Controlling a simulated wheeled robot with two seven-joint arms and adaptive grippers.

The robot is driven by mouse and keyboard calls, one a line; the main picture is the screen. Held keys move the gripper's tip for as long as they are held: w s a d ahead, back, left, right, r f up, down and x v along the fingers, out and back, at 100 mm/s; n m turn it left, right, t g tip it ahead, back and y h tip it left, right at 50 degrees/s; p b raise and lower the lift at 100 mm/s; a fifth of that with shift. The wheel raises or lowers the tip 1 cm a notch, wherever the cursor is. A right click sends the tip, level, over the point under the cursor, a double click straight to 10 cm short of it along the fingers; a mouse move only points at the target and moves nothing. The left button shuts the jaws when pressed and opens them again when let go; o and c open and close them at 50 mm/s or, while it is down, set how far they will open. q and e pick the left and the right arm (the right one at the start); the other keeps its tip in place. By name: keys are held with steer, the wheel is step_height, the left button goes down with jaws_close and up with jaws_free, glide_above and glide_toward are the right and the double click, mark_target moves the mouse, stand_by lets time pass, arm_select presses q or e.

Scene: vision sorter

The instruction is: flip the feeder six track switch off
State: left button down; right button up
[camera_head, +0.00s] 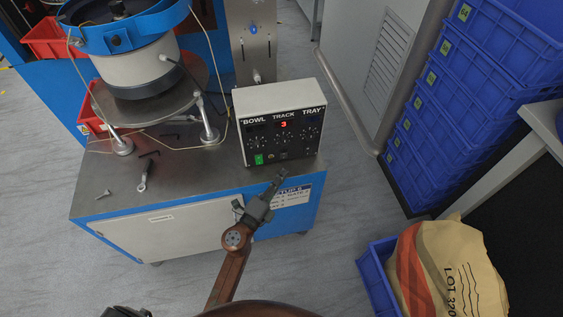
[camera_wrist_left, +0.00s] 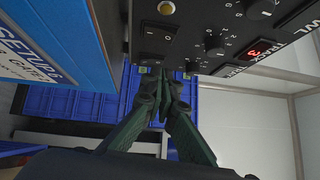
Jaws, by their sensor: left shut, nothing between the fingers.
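The grey control box (camera_head: 278,97) stands on the bench. Its black front panel has BOWL, TRACK and TRAY labels, a red display showing 3, knobs and a green rocker switch (camera_head: 258,159) at lower left. The panel (camera_wrist_left: 195,62) fills the top of the left wrist view, with a black rocker switch (camera_wrist_left: 158,32) and a yellow round part (camera_wrist_left: 166,8). I cannot tell the rocker's position. My left gripper (camera_head: 281,172) is shut and empty, just in front of the panel's lower edge. Its fingers (camera_wrist_left: 163,80) show below the rocker; contact is unclear.
A bowl feeder (camera_head: 135,70) stands on the bench (camera_head: 190,172) left of the box. Loose tools (camera_head: 144,175) lie on the bench top. Blue crates (camera_head: 455,95) are stacked at right. A sack (camera_head: 450,270) sits in a blue bin at lower right.

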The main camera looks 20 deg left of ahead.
mark_target(284, 155)
arm_select(q)
steer(key=w, duration=0.2)
steer(key=w+a, duration=0.1)
steer(key=w, duration=0.1)
steer(key=shift+r, duration=0.2)
steer(key=shift+w+a, duration=0.2)
steer(key=shift+a, duration=0.05)
steer(key=shift+w+a, duration=0.15)
steer(key=shift+w, duration=0.15)
arm_select(e)
steer(key=shift+w+r, duration=0.2)
steer(key=shift+w, duration=0.45)
arm_select(q)
steer(key=shift+r, duration=0.1)
arm_select(e)
steer(key=shift+s, duration=0.15)
